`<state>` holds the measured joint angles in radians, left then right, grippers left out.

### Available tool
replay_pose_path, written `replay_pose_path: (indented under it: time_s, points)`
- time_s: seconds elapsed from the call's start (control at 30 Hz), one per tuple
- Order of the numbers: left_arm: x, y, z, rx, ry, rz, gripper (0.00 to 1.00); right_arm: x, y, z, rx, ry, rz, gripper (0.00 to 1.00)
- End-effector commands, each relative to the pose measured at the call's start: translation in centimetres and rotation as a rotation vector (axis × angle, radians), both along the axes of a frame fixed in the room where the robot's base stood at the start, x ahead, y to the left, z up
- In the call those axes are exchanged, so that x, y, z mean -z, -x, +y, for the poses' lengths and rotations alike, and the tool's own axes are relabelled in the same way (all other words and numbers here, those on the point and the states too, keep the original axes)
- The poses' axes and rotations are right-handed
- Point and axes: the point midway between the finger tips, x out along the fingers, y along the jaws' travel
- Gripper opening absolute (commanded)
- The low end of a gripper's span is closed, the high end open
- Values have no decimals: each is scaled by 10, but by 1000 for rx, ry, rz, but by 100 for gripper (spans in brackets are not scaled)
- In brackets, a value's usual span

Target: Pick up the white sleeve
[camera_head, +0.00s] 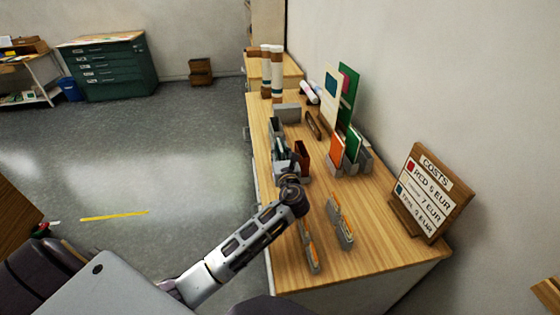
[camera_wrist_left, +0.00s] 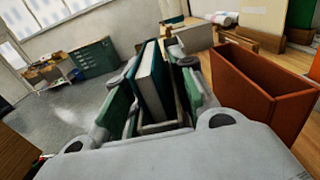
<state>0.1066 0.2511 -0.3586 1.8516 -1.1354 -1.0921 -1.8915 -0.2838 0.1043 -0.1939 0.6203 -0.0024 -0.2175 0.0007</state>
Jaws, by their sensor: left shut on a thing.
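My left gripper (camera_head: 285,160) reaches over the grey holders on the wooden table in the head view. In the left wrist view its two fingers (camera_wrist_left: 150,108) stand on either side of a white sleeve (camera_wrist_left: 149,80), a thin upright slab with dark teal beside it. The gripper is shut on the white sleeve. The sleeve's lower part is hidden by the fingers and a grey holder. In the head view the gripper and wrist largely cover it. My right gripper is not in view.
A brown open box (camera_wrist_left: 262,95) stands close to the right of my left gripper. On the table (camera_head: 375,240) are orange-and-grey holders (camera_head: 340,222), a costs sign (camera_head: 431,192) and upright coloured boards (camera_head: 347,95). The wall bounds the table's right side.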

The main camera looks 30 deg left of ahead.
Motion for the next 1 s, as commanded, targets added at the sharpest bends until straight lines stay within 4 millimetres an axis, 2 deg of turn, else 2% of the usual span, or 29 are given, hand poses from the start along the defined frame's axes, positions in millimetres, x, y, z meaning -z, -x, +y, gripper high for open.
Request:
replay_pose_path:
  time_s: [0.27,0.7,1.0]
  points:
    - [-17,0,0,-1,1,-3,0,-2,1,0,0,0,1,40]
    - [-79,0,0,0,1,-6,0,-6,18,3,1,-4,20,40]
    - [-100,0,0,-1,0,-2,0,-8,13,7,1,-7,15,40]
